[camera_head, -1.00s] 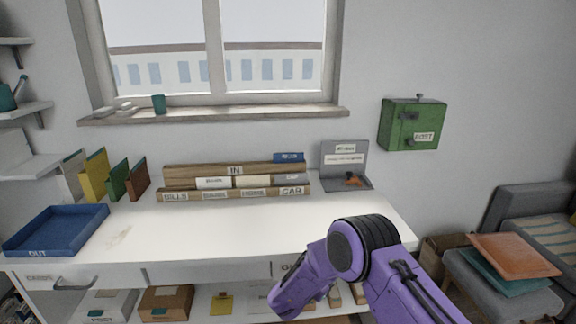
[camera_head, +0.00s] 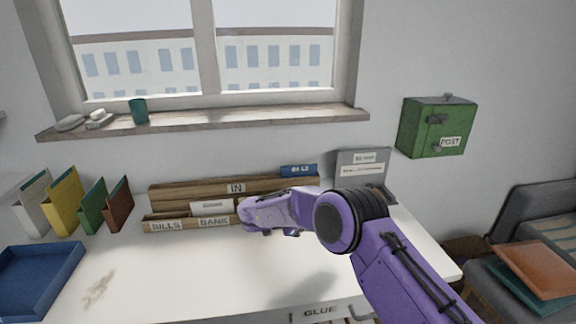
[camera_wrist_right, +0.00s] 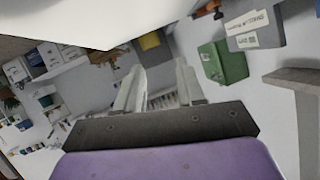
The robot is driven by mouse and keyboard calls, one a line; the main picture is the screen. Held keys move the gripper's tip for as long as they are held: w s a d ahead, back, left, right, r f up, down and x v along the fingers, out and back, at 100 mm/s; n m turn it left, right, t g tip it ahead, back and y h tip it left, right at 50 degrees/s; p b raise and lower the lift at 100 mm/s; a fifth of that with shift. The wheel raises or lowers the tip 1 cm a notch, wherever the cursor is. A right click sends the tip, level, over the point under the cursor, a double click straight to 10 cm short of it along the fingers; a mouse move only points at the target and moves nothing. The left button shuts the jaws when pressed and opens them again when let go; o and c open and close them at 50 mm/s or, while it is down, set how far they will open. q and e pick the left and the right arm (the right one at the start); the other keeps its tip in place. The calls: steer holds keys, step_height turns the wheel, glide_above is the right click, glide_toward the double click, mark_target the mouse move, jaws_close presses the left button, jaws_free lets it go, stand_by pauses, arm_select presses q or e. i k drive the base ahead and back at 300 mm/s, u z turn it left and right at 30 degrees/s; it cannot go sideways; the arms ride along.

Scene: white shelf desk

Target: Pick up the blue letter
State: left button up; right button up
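The blue letter (camera_head: 299,170) stands in the wooden IN sorter (camera_head: 165,192), at the right end of its back row, with its top edge showing above the wood. My right arm reaches in from the right, with its purple forearm in front of the sorter's right part. Its far end is in front of the letter rack, left of and below the blue letter, and the fingertips do not show clearly there. In the right wrist view the two pale fingers of my right gripper (camera_wrist_right: 160,88) are apart with nothing between them. My left gripper is not in view.
A grey stand (camera_head: 362,160) with labels is right of the sorter. A green POST box (camera_head: 437,125) hangs on the wall. A blue tray (camera_head: 38,280) and several folders (camera_head: 62,205) are at the left. The white desktop (camera_head: 190,270) is clear at the front.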

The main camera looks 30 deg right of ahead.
mark_target(294, 171)
steer(key=i, duration=1.15)
